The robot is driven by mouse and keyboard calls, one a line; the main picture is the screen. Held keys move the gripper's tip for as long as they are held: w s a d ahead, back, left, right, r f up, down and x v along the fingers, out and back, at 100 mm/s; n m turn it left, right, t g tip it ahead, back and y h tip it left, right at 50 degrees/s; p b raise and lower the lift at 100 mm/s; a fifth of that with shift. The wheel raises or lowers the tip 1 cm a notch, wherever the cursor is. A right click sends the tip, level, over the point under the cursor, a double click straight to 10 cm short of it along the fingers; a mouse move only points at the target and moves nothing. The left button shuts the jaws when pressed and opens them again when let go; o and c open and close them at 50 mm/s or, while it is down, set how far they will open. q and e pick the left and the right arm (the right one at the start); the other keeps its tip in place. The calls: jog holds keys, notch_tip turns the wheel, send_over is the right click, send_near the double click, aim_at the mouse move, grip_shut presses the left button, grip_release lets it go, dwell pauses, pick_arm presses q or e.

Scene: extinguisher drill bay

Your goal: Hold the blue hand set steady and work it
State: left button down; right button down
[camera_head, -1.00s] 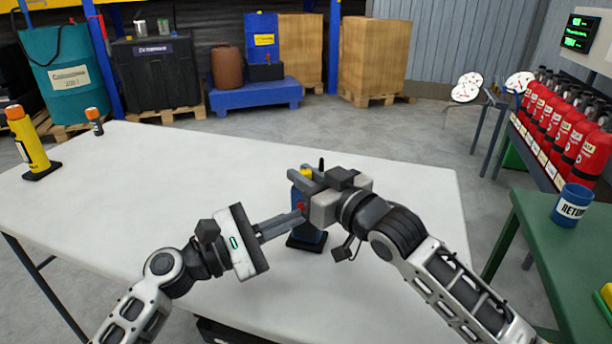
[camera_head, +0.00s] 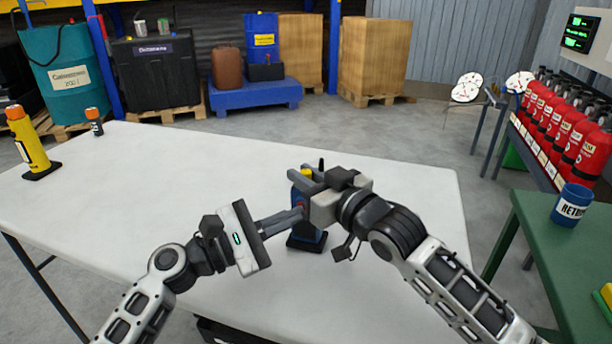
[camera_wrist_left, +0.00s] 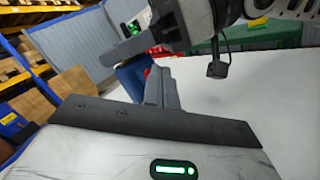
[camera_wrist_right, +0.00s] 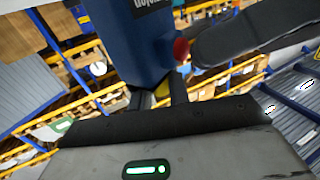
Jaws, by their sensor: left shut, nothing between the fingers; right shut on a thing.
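The blue hand set (camera_head: 306,234) stands upright on the white table, on a dark base, with a yellow top. My right gripper (camera_head: 306,182) is shut on its upper part and hides much of it. In the right wrist view the blue body (camera_wrist_right: 120,45) rises from between the fingers, with a red button (camera_wrist_right: 181,48) on its side. My left gripper (camera_head: 298,214) is shut and empty. Its fingertips point at the red button side, very close to it; I cannot tell whether they touch. In the left wrist view, the fingers (camera_wrist_left: 160,85) partly cover the blue body (camera_wrist_left: 131,76).
The white table (camera_head: 150,200) is clear around the hand set. A yellow hand set (camera_head: 32,145) and a small orange-capped item (camera_head: 94,122) stand at its far left. A green table (camera_head: 560,240) with a blue cup (camera_head: 571,205) is at the right, near several red extinguishers (camera_head: 560,130).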

pick_arm(q)
jog(key=shift+s, duration=0.1)
pick_arm(e)
jog(key=shift+f, duration=0.1)
pick_arm(q)
jog(key=shift+s+a, duration=0.15)
jog(key=shift+s, duration=0.15)
dwell(0.3)
jog(key=s+a, duration=0.1)
jog(key=s, duration=0.4)
jog(key=shift+s+a, duration=0.4)
pick_arm(e)
jog(key=c, duration=1.3)
grip_release()
jog(key=shift+o, duration=0.2)
